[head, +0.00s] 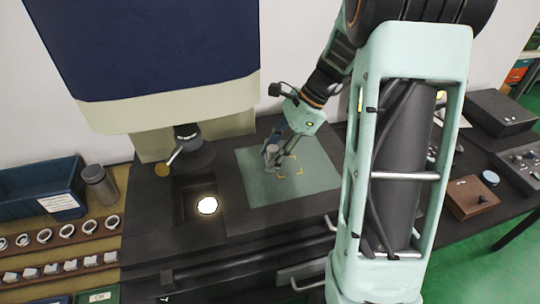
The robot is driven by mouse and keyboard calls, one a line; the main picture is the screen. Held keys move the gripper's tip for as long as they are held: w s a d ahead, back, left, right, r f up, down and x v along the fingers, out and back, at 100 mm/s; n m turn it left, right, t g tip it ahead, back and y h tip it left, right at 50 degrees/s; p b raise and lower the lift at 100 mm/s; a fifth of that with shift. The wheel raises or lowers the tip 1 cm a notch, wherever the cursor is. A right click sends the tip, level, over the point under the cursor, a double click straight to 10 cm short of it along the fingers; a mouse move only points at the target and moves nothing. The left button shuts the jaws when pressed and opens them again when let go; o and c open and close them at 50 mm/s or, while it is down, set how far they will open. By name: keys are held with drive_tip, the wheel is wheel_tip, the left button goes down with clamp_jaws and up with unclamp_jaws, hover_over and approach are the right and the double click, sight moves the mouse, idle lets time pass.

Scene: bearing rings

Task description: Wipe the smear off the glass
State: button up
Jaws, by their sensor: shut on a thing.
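My gripper (273,153) is over the green mat (318,180), pointing down. It is shut on a small grey thing (271,150); its lower end is close to the mat, and I cannot tell whether it touches. What this thing is does not show clearly at this size. A bright, lit round glass (207,205) sits in the dark stage to the left of the mat, below the lens (187,135) of the big machine. My gripper is to the right of this glass and apart from it. I cannot make out a smear on the glass.
Yellow corner marks (290,158) lie on the mat beside my gripper. A lever with a brass knob (162,170) juts out near the lens. At the left are a blue bin (40,186), a grey canister (98,181) and racks of rings (44,235). A brown box (472,197) stands right.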

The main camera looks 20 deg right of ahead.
sight(268, 148)
drive_tip(key=shift+r+p, duration=1.15)
drive_tip(key=shift+r, duration=0.5)
drive_tip(key=shift+r+p, duration=0.8)
drive_tip(key=shift+p, duration=0.05)
drive_tip(key=shift+d+f, duration=0.1)
drive_tip(key=shift+d, duration=0.1)
